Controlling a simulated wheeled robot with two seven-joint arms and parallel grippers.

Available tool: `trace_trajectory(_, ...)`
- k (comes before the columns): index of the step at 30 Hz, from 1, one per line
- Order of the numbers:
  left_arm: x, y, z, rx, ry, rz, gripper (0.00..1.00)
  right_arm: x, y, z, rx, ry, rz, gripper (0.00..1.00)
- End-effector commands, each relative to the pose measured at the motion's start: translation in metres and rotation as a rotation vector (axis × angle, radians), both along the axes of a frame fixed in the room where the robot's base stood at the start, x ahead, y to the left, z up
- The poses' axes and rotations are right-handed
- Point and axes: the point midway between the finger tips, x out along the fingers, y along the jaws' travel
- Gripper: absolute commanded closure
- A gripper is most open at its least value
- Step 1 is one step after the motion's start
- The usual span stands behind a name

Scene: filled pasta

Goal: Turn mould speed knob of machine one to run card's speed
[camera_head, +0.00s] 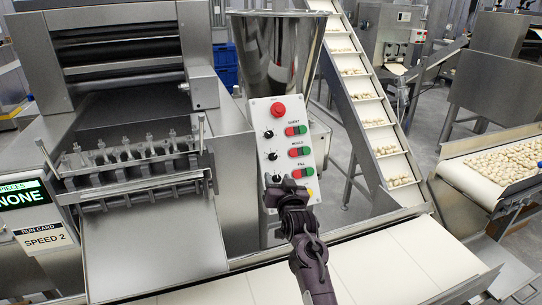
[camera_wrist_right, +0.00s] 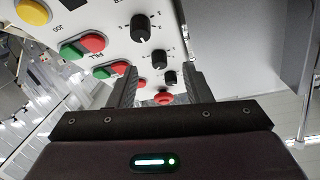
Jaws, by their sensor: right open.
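The control panel (camera_head: 287,127) is a tilted white plate with three black knobs in a column beside red-green button pairs labelled SHEET, MOULD and FILL. The mould speed knob (camera_head: 272,155) is the middle one; it also shows in the right wrist view (camera_wrist_right: 160,55). The run card (camera_head: 43,238) reads SPEED 2. My right gripper (camera_head: 280,182) is at the panel's lower part, below the mould knob, hiding some of the fill row. In the wrist view its two fingers (camera_wrist_right: 160,88) are apart with nothing held between them. My left gripper is out of view.
A red stop button (camera_head: 278,109) tops the panel, with the sheet knob (camera_head: 268,133) below it. A steel hopper (camera_head: 278,55) stands behind. A pasta conveyor (camera_head: 380,140) rises at right. A display (camera_head: 22,195) reads NONE at left.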

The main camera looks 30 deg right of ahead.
Motion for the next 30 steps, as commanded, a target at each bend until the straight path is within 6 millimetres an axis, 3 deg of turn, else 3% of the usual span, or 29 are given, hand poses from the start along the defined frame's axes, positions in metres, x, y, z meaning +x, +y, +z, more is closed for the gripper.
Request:
trace_trajectory(6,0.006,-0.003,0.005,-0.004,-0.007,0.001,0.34,0.014,-0.013,0.015,0.006,-0.051,-0.023,0.55)
trace_trajectory(15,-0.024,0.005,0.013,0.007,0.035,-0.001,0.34,0.056,-0.028,0.014,0.005,-0.048,-0.021,0.55)
trace_trajectory(21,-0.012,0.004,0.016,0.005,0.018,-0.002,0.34,0.072,-0.034,0.013,0.004,-0.048,-0.021,0.55)
trace_trajectory(25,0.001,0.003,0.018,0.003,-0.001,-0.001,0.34,0.075,-0.035,0.012,0.005,-0.047,-0.021,0.55)
trace_trajectory(30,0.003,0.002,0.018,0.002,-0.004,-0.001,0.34,0.075,-0.036,0.011,0.005,-0.047,-0.021,0.55)
